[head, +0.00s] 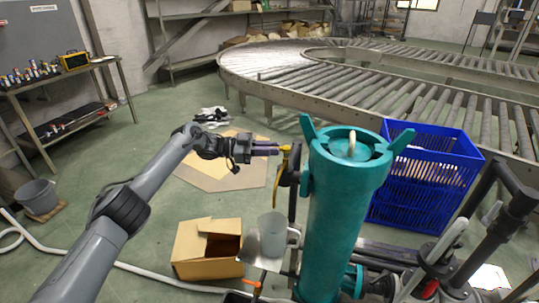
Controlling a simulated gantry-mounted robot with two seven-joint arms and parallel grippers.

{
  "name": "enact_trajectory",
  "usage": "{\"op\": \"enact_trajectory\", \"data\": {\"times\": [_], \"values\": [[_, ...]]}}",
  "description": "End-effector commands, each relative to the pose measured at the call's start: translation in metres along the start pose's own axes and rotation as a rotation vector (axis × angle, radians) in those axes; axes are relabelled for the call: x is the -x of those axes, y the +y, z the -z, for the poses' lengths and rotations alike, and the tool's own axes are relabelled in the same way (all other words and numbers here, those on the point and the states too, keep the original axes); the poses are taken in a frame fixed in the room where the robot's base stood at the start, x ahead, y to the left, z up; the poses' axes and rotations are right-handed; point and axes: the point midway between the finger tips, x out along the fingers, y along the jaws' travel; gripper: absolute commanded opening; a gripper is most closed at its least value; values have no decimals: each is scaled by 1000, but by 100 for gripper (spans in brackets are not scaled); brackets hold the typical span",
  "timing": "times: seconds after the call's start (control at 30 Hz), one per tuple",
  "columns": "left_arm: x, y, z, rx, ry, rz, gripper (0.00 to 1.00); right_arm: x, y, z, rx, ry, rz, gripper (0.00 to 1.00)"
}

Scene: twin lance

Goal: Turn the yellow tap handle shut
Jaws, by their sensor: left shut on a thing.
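The yellow tap handle (279,185) is a thin upright bar on the left side of a tall teal cylinder (345,205). Its top end is at the tips of my left gripper (277,150), which reaches in from the left and is shut on it. The dark fingers partly hide the top of the handle. A grey cup (272,231) stands on a small metal shelf (250,248) just below the handle. My right gripper is not in view.
An open cardboard box (190,255) is on the floor at lower left of the cylinder. A blue crate (385,205) stands right behind it. Dark pipes (490,205) crowd the lower right. A roller conveyor (300,88) curves behind. Floor at left is mostly clear.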

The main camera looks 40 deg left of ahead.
Motion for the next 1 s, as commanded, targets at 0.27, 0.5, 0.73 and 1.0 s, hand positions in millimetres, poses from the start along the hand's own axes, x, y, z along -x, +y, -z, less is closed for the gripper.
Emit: {"op": "enact_trajectory", "data": {"times": [0.27,0.5,0.73,1.0], "values": [[-1,0,0,0,1,-7,0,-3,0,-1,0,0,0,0],[-1,0,0,0,1,-8,0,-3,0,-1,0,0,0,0],[-1,0,0,0,1,-7,40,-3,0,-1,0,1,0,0],[1,0,0,0,1,-6,40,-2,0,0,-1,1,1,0]]}}
